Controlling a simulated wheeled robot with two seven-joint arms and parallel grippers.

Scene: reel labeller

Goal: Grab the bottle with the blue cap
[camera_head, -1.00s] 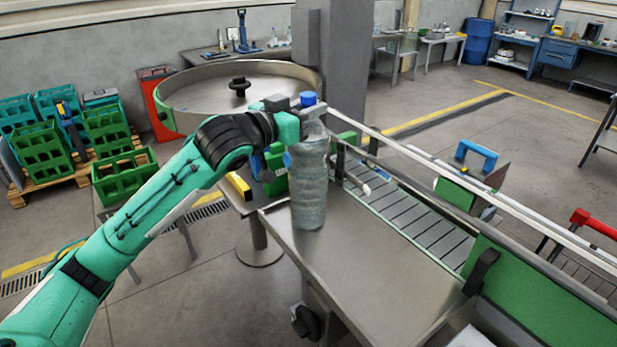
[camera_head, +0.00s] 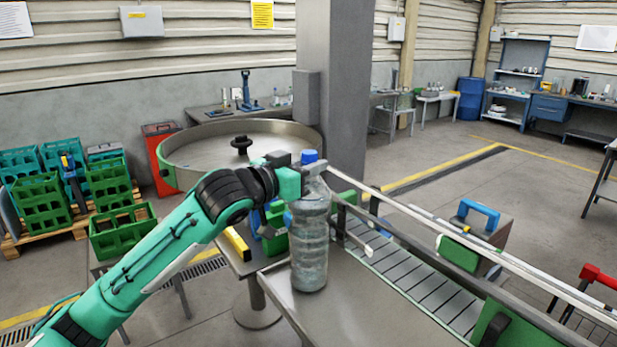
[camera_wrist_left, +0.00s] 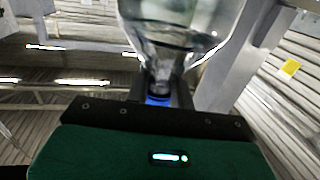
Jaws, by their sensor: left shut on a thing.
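The clear ribbed bottle (camera_head: 310,240) is upright at the near left end of the steel table (camera_head: 375,310). Its base shows at the tabletop, but I cannot tell whether it touches. Its blue cap (camera_head: 309,156) shows above my left gripper (camera_head: 306,176), which comes in from the left and is shut on the bottle at its neck. In the left wrist view the bottle (camera_wrist_left: 180,25) tapers to its neck between the dark fingers, with the blue cap (camera_wrist_left: 158,99) close to the green gripper body. My right gripper is not in view.
A slatted conveyor (camera_head: 405,277) with rails (camera_head: 455,250) runs along the table's right side. A round steel turntable (camera_head: 205,150) stands behind the arm. Green crates (camera_head: 45,205) are at the left. A grey column (camera_head: 345,100) rises behind the bottle.

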